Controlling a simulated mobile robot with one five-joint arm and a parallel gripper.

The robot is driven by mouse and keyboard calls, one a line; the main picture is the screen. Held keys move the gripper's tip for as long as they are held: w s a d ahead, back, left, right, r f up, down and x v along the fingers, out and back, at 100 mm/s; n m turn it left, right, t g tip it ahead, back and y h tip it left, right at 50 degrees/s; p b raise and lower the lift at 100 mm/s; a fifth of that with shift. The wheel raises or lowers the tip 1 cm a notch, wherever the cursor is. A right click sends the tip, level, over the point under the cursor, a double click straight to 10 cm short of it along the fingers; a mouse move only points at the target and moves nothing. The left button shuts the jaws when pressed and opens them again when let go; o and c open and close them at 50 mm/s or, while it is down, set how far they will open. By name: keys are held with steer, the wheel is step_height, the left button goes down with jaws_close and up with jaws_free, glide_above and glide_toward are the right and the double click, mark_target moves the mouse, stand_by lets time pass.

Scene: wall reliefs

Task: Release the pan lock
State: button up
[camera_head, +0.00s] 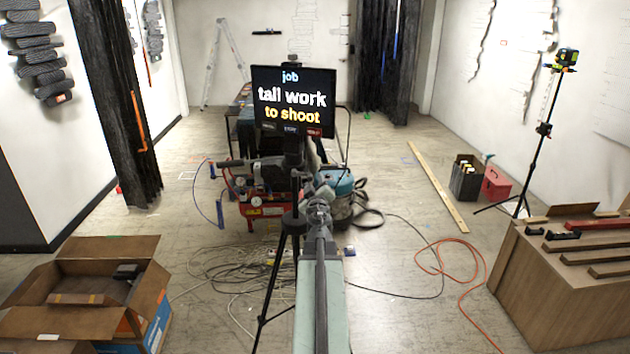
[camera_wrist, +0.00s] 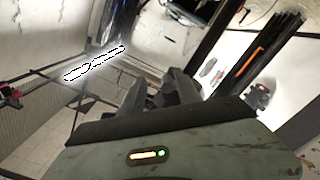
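A black tripod (camera_head: 279,280) stands in the middle of the head view, with a monitor (camera_head: 293,100) above it reading "job tall work to shoot". The tripod head (camera_head: 293,150) is dark and crowded by machinery behind it. I cannot pick out a pan lock knob or lever there. My gripper (camera_head: 318,195) is at the far end of my arm, just right of the tripod in the picture. In the wrist view, the dark fingers of my gripper (camera_wrist: 158,92) show with no tripod part clearly between them. Their opening is hard to judge.
A red compressor (camera_head: 262,207) and a teal-topped vacuum (camera_head: 340,185) stand behind the tripod. Cables (camera_head: 235,275) and an orange hose (camera_head: 472,265) lie on the floor. An open carton (camera_head: 90,320) is front left; a wooden crate (camera_head: 550,290) is front right.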

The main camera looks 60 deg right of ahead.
mark_target(310, 178)
steer(key=shift+w+d+f, duration=0.2)
steer(key=shift+w+d, duration=0.3)
steer(key=shift+w, duration=0.35)
steer(key=shift+w+d+r, duration=0.1)
steer(key=shift+w+r, duration=0.1)
steer(key=shift+w, duration=0.2)
steer(key=shift+w+f, duration=0.1)
steer(key=shift+w, duration=0.15)
jaws_close()
steer(key=shift+s+r+n+p, duration=0.1)
steer(key=shift+r+n+p, duration=0.35)
steer(key=shift+n, duration=0.25)
steer(key=shift+d+r+n+p, duration=0.1)
steer(key=shift+r+n+p, duration=0.1)
steer(key=shift+n, duration=0.35)
steer(key=shift+d+r+n+p, duration=0.1)
steer(key=shift+n+p, duration=0.05)
steer(key=shift+n, duration=0.4)
jaws_free()
steer(key=shift+a+r, duration=0.1)
